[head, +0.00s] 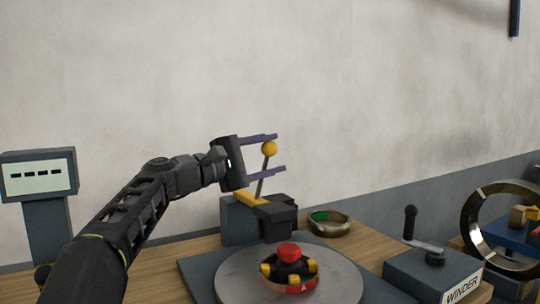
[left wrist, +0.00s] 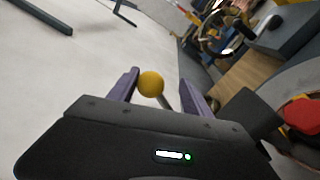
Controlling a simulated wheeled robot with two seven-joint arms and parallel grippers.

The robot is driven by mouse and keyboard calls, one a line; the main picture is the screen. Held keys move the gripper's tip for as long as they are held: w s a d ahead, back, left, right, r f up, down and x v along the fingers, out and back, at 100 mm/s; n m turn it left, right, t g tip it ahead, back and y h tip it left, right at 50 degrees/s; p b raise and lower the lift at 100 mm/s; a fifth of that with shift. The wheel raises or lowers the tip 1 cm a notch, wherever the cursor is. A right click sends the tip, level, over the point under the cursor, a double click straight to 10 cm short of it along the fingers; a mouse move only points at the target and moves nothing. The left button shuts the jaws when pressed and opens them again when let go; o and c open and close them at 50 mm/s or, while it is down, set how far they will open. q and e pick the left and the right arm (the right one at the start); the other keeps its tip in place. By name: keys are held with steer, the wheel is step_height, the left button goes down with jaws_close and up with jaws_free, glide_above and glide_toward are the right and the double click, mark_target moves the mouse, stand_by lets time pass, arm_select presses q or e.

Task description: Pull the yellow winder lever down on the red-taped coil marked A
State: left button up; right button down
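The lever's yellow ball knob (head: 269,148) stands up on a thin grey rod (head: 264,177) above a dark block (head: 277,216) with a yellow piece. My left gripper (head: 280,153) is open, with one purple finger above the knob and one below. In the left wrist view the yellow knob (left wrist: 151,84) lies between the two fingers (left wrist: 157,86); I cannot tell whether they touch it. A coil with red and yellow bands (head: 288,279), marked A, sits on the round grey plate (head: 232,287) under a red knob (head: 289,252). My right gripper is not in view.
A green-marked coil (head: 329,222) lies behind the plate. A box labelled WINDER (head: 433,272) with a black crank (head: 410,222) stands to the right, near a large ring (head: 470,217). A display (head: 40,173) stands at the left.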

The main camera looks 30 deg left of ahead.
arm_select(q)
steer(key=shift+d, duration=0.1)
steer(key=v, duration=0.8)
steer(key=shift+w, duration=0.1)
stand_by(0.4)
